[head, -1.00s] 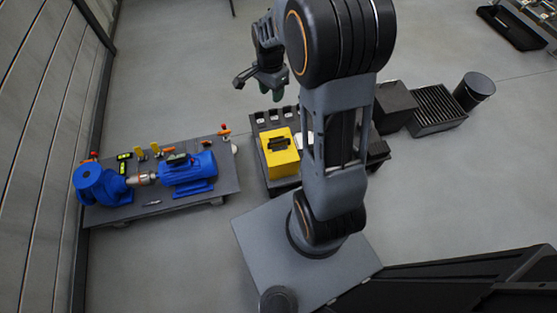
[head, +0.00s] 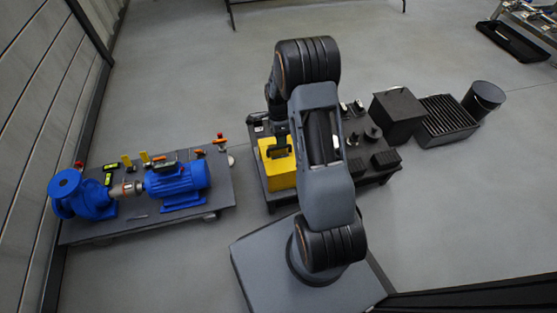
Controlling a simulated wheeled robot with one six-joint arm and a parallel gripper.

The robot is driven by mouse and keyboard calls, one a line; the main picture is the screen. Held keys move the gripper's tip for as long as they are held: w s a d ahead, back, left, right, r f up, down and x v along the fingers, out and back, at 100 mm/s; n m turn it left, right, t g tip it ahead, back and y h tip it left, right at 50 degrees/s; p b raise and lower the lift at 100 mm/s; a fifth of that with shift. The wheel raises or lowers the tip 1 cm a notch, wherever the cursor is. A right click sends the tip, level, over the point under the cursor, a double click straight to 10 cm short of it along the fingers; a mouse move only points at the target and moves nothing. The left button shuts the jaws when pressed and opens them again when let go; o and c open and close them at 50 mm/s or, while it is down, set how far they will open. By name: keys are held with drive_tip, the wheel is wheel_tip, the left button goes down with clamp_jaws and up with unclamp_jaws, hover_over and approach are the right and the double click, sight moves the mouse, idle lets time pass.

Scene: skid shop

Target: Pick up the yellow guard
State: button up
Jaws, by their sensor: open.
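The yellow guard (head: 281,174) is a box-like yellow piece standing on the left end of a dark low table (head: 285,200). My gripper (head: 280,152) is open and points down at the top of the guard. It overlaps the guard's upper part in the picture, and I cannot tell whether it touches it. My arm hides the guard's right side and the middle of the table.
A skid (head: 148,222) with a blue pump (head: 85,196) and blue motor (head: 178,182) stands to the left. Right of the table are a black box (head: 398,117), a slatted crate (head: 447,118) and a dark bin (head: 484,97).

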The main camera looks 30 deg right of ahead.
sight(281, 148)
drive_tip(key=shift+s+f+b, duration=0.15)
drive_tip(key=shift+f+b, duration=0.4)
drive_tip(key=shift+f, duration=0.4)
drive_tip(key=shift+s+f+b, duration=0.2)
drive_tip(key=shift+f+b, duration=0.3)
drive_tip(key=shift+f, duration=0.5)
drive_tip(key=shift+s+f+b, duration=0.15)
drive_tip(key=shift+f+b, duration=0.4)
drive_tip(key=shift+f, duration=0.4)
drive_tip(key=shift+c, duration=0.2)
clamp_jaws()
drive_tip(key=shift+r, duration=0.1)
